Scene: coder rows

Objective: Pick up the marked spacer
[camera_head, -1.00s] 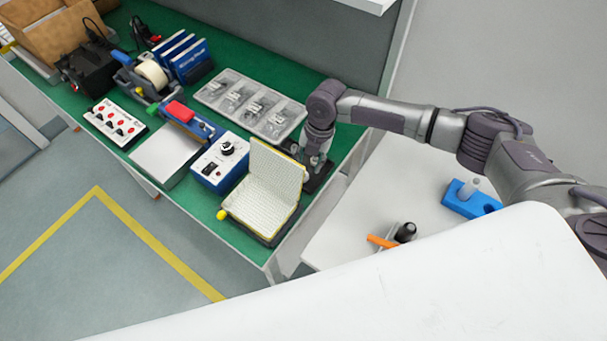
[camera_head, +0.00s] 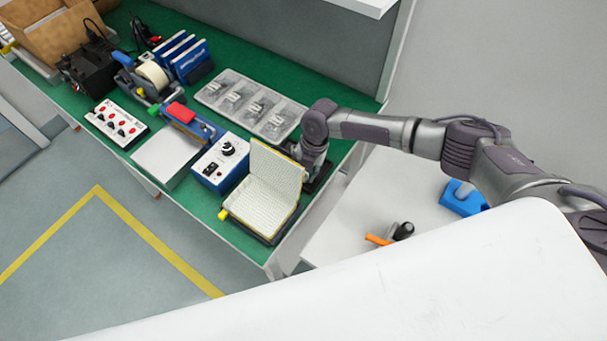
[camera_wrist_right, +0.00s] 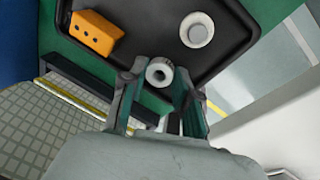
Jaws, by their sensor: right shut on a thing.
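A small pale ring-shaped spacer (camera_wrist_right: 168,71) with a dark ridged side sits between the fingertips of my right gripper (camera_wrist_right: 160,84) in the right wrist view. The gripper is shut on it, over the near edge of a black tray (camera_wrist_right: 150,28). A second ring-shaped piece (camera_wrist_right: 198,33), white with a wide base, stands on the tray. I cannot make out a mark on either ring. In the head view, my right gripper (camera_head: 312,168) is low at the right end of the green bench, behind the upright grid panel, and its fingers are mostly hidden. My left gripper is out of view.
An orange block with dark holes (camera_wrist_right: 95,32) lies on the tray. The hinged grid-patterned case (camera_head: 268,190) stands close left of the gripper. A clear compartment tray (camera_head: 250,105) lies behind it. A white side table (camera_head: 345,225) is to the right.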

